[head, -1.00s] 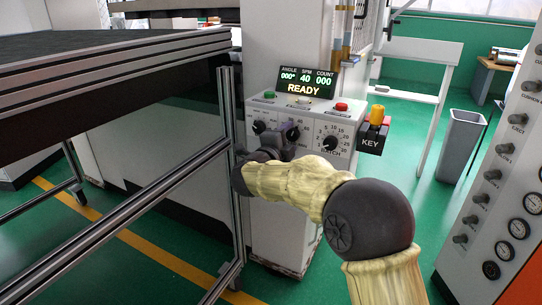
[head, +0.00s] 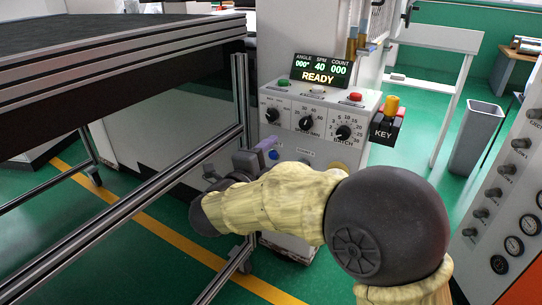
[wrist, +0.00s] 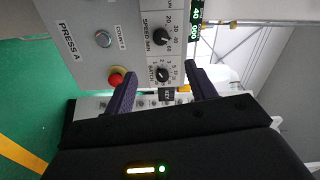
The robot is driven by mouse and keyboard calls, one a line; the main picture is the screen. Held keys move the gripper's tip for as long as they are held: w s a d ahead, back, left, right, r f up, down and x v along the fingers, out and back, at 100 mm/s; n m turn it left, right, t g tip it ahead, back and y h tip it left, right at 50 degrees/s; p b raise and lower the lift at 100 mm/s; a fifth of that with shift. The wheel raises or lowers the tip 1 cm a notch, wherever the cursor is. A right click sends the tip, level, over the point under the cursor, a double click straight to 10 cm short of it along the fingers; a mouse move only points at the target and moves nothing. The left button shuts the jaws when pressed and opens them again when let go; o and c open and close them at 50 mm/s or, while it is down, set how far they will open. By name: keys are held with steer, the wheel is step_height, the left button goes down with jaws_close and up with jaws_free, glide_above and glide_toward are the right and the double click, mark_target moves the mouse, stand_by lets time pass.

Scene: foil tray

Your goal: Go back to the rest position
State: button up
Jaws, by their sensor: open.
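My gripper (head: 262,152) is in front of the lower left of the control box (head: 292,135) in the head view, with one purple finger showing. In the wrist view my gripper (wrist: 161,88) has its two purple fingers spread apart with nothing between them. The box face, with its batch knob (wrist: 162,75) and red button (wrist: 117,76), lies beyond the fingers. My arm hides the lower part of the box in the head view.
A display (head: 321,71) reading READY stands on the box. A yellow-topped key switch (head: 388,121) is at its right. A dark-topped table (head: 120,62) with metal rails is close on the left. A grey bin (head: 477,138) and a gauge panel (head: 508,190) stand right.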

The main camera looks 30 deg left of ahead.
stand_by(0.4)
steer(key=w+d+f+n+g+y, duration=0.2)
steer(key=w+d+n+y, duration=0.3)
steer(key=w+d+n, duration=0.25)
steer(key=d+f+n+g, duration=0.3)
steer(key=d+f+n, duration=0.25)
steer(key=d, duration=0.45)
steer(key=s+d+f+n+g+h, duration=0.2)
steer(key=s+d+f+g, duration=0.4)
steer(key=s+d, duration=0.5)
steer(key=s+d+f+n+g+h, duration=0.1)
steer(key=s+d+f+n+g, duration=0.1)
steer(key=s+d+f+g, duration=0.7)
steer(key=d+r+t+p, duration=0.3)
steer(key=r+t+p, duration=0.1)
steer(key=r+p, duration=2.9)
step_height(320, 180, up, 3)
steer(key=shift+d+f+t+p, duration=0.1)
steer(key=shift+d+t+p, duration=0.1)
steer(key=shift+t+p, duration=0.15)
steer(key=shift+f, duration=0.1)
